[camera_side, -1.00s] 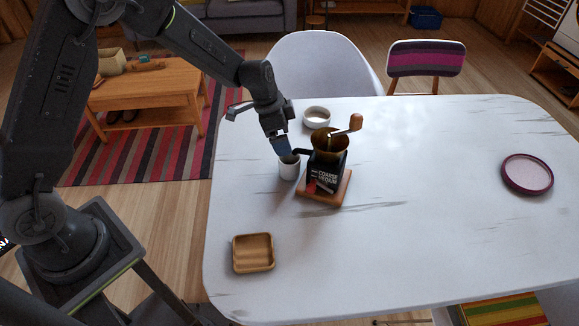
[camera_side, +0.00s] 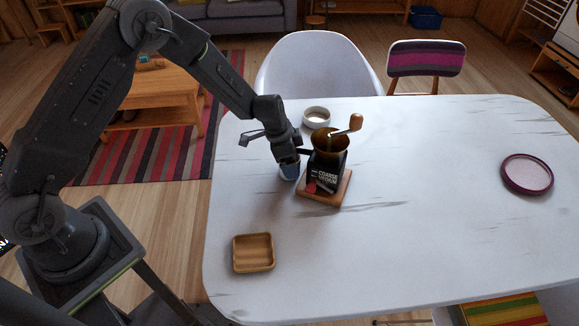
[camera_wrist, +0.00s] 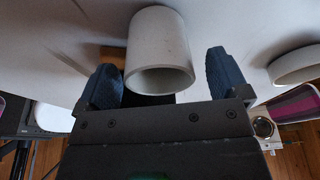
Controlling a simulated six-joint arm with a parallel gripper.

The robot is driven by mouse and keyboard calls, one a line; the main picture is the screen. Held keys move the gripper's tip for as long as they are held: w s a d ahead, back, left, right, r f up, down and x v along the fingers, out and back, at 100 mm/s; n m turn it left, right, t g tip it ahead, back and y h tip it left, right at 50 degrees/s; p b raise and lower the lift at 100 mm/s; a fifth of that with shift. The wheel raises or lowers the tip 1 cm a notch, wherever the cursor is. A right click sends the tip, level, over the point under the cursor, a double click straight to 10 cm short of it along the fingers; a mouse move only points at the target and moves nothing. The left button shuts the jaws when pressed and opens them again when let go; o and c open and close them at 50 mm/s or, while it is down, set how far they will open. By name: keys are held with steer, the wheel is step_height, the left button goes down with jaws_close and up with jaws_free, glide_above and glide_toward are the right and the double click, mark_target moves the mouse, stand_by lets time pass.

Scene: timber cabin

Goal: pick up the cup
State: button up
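The cup (camera_wrist: 160,45) is a plain pale grey cylinder. In the wrist view it stands between the two blue-padded fingers of my gripper (camera_wrist: 168,78), with a gap on each side. In the side view my gripper (camera_side: 288,167) is lowered at the cup, just left of the coffee grinder, and its fingers hide most of the cup. The gripper is open and does not grip the cup.
The coffee grinder (camera_side: 327,170) stands close on the right of the cup. A white bowl (camera_side: 316,117) is behind. A square wooden dish (camera_side: 253,253) lies at front left, and a pink-rimmed plate (camera_side: 527,173) at far right.

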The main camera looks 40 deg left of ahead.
steer(key=c, duration=1)
steer(key=shift+c, duration=0.5)
steer(key=shift+r, duration=0.15)
